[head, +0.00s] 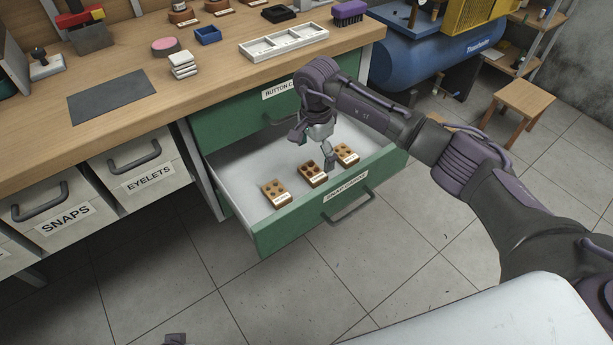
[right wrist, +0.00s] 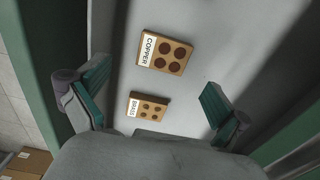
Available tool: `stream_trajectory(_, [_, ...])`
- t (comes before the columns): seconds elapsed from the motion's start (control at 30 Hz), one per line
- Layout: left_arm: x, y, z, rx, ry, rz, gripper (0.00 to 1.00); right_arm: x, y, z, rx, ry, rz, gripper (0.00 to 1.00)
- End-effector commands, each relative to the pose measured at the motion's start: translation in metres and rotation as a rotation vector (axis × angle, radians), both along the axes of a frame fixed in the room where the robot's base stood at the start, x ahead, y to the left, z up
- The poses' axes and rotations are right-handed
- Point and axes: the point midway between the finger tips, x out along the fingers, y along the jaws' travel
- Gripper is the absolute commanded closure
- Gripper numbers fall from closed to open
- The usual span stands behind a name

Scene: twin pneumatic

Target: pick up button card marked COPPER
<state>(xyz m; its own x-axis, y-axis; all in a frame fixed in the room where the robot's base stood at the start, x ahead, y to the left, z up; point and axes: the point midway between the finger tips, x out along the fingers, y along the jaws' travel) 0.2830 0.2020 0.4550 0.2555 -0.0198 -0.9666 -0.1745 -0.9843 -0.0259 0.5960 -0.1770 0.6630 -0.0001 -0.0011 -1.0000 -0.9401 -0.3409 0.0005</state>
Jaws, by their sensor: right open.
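The COPPER button card (right wrist: 166,52), tan with large dark red-brown buttons and a white label, lies flat in the open drawer (head: 235,179). It appears to be the middle card (head: 312,174) in the head view. The BRASS card (right wrist: 148,106), with smaller buttons, lies beside it and seems to be the right card (head: 346,155). A third card (head: 276,193) lies at the left; its label is unreadable. My right gripper (head: 328,158) is open and empty above the cards; its teal fingers (right wrist: 153,96) are spread wide. A small dark part at the head view's bottom edge may be my left gripper (head: 175,339).
The drawer has a green front (head: 320,213) and side walls around the cards. The wooden workbench (head: 215,75) above holds a white tray (head: 284,41), a brush (head: 349,12) and small parts. A blue compressor tank (head: 430,60) stands behind. Floor before the drawer is clear.

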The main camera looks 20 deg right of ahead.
Motion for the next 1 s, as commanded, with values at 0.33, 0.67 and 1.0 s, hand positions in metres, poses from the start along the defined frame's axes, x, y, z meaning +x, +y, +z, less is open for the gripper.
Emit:
stream_trajectory(0.33, [0.0,0.001,0.024,0.0,-0.014,0.002,0.6,0.002,0.006,-0.048,0.002,0.002,-0.001,0.0])
stream_trajectory(0.67, [-0.001,0.001,0.032,-0.001,-0.015,0.003,0.6,0.003,0.005,-0.059,0.0,-0.001,0.001,0.0])
stream_trajectory(1.0, [-0.001,0.001,0.031,-0.001,-0.015,0.003,0.6,0.003,0.005,-0.059,0.0,-0.001,0.001,0.48])
